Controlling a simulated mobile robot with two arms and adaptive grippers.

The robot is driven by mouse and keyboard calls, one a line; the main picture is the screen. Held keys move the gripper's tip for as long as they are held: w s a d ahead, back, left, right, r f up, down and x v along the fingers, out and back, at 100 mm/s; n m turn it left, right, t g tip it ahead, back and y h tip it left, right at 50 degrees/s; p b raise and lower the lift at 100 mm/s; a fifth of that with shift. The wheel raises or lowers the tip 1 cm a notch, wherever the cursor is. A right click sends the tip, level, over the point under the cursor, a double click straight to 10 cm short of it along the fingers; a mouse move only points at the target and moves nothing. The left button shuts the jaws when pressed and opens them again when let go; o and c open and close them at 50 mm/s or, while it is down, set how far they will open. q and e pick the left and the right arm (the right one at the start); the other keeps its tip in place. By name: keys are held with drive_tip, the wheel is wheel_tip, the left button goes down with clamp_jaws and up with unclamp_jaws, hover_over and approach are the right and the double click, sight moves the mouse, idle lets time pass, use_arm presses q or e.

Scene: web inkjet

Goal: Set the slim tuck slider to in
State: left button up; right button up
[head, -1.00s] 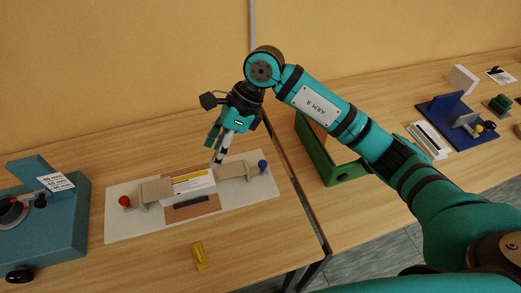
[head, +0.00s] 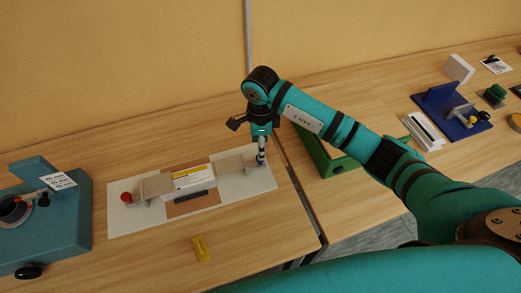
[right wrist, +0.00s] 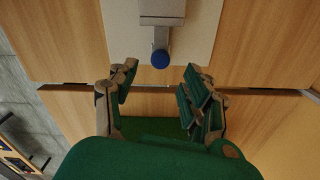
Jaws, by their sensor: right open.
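A light jig board (head: 125,222) on the table carries two beige sliders, one on each side of a brown strip with a white and yellow box (head: 194,177). The left slider (head: 155,188) has a red knob (head: 126,197). The right slider (head: 232,165) has a blue knob (right wrist: 160,59). No label shows which is the slim tuck slider. My right gripper (head: 261,160) points down at the board's right end and hides the blue knob in the head view. In the right wrist view my right gripper (right wrist: 158,80) is open and empty, with the blue knob just beyond its fingertips.
A yellow block (head: 202,249) lies in front of the board. A blue-grey device (head: 58,232) stands at the left. A green tray (head: 325,160) is on the neighbouring table across a gap, under my right arm. A blue fixture (head: 455,122) stands farther right.

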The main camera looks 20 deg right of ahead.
wheel_tip(320, 180, down, 5)
drive_tip(key=shift+r+p, duration=0.1)
drive_tip(key=shift+p, duration=0.35)
clamp_jaws()
